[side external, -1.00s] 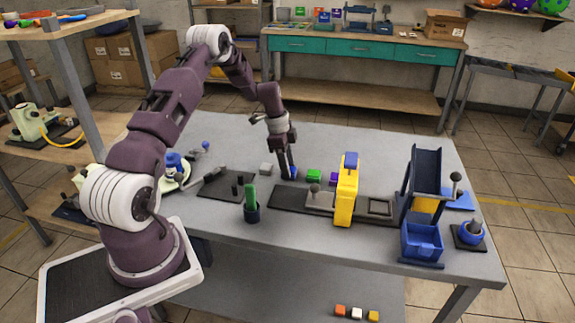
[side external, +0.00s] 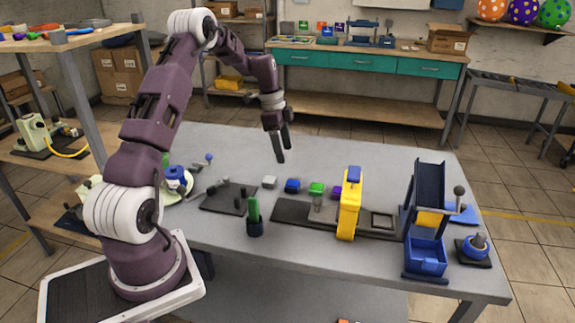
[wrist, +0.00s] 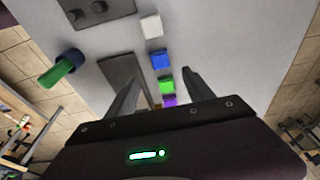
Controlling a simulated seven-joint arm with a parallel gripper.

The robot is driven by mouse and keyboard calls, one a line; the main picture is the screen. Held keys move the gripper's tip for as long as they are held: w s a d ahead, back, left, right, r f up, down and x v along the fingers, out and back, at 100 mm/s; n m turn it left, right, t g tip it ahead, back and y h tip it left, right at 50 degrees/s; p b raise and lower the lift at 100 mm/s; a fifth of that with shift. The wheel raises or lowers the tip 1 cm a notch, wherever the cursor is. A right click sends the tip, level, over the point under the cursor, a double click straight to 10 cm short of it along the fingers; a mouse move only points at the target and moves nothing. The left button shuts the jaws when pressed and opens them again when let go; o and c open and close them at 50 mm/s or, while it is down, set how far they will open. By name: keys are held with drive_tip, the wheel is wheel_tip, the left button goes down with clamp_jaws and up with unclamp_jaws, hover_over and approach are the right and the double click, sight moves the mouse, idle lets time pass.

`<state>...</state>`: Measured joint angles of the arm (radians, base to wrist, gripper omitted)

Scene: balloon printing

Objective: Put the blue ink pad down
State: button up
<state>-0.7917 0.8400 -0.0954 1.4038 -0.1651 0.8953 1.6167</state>
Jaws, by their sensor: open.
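The blue ink pad (side external: 292,185) rests on the grey table, in a row between a whitish block and a green block. It also shows in the wrist view (wrist: 161,60), beyond my fingertips. My gripper (side external: 281,155) is above the table, higher than the blue pad and apart from it. In the wrist view its two fingers (wrist: 158,76) are spread with nothing held between them.
The whitish block (side external: 269,182), green block (side external: 316,189) and purple block (side external: 337,192) share the row. A yellow press (side external: 348,205) stands on a dark base to the right. A dark cup with a green item (side external: 254,220) stands nearer the front. The table behind the row is clear.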

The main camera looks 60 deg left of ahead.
drive_tip(key=s+d+r+n+t+y, duration=0.1)
drive_tip(key=s+d+r+n, duration=0.15)
drive_tip(key=d+r, duration=0.65)
drive_tip(key=s+d+r+n+y, duration=0.1)
drive_tip(key=s+d+r, duration=0.3)
drive_tip(key=d+r, duration=0.45)
drive_tip(key=s+d+n+t, duration=0.1)
drive_tip(key=s+d+n, duration=0.1)
drive_tip(key=s+d, duration=0.4)
drive_tip(key=s+d+r+n+t, duration=0.1)
drive_tip(key=s+d, duration=0.6)
drive_tip(key=s, duration=0.7)
drive_tip(key=shift+s+n+t, duration=0.35)
drive_tip(key=shift+n+t, duration=0.15)
drive_tip(key=shift+n, duration=0.75)
drive_tip(key=shift+a+r, duration=0.1)
drive_tip(key=shift+r, duration=0.05)
